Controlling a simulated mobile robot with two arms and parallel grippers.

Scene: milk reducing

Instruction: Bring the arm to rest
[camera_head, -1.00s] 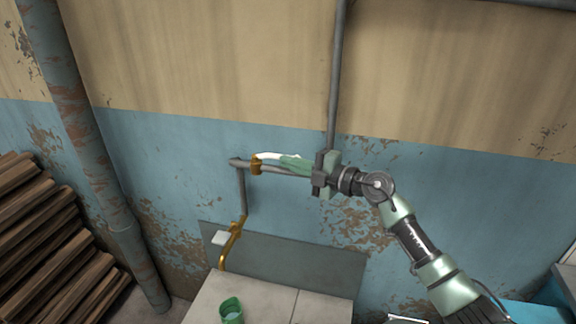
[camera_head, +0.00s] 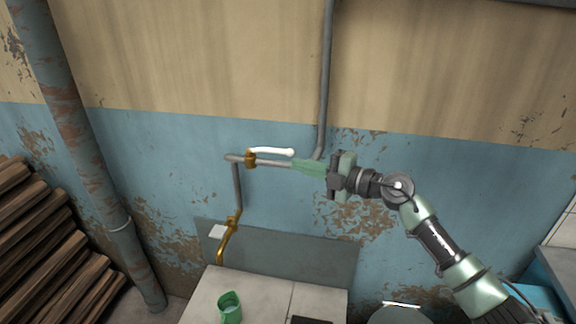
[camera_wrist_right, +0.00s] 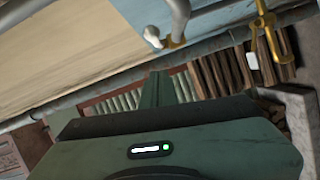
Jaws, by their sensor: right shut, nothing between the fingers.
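My right gripper (camera_head: 296,165) reaches in from the right, its green fingers together with nothing between them. Its fingertips are close to the pipe, just below and right of the free end of a white valve handle (camera_head: 272,152). In the right wrist view the closed fingers (camera_wrist_right: 160,82) point ahead, and the white handle (camera_wrist_right: 152,36) shows beyond them, apart from them. My left gripper is in neither view.
A brass tap (camera_head: 228,240) hangs over a tiled counter (camera_head: 262,290) with a green mug (camera_head: 230,307). Stacked wood (camera_head: 50,250) and a rusty pipe (camera_head: 85,150) stand at left. A grey pipe (camera_head: 325,80) runs up the wall behind my gripper.

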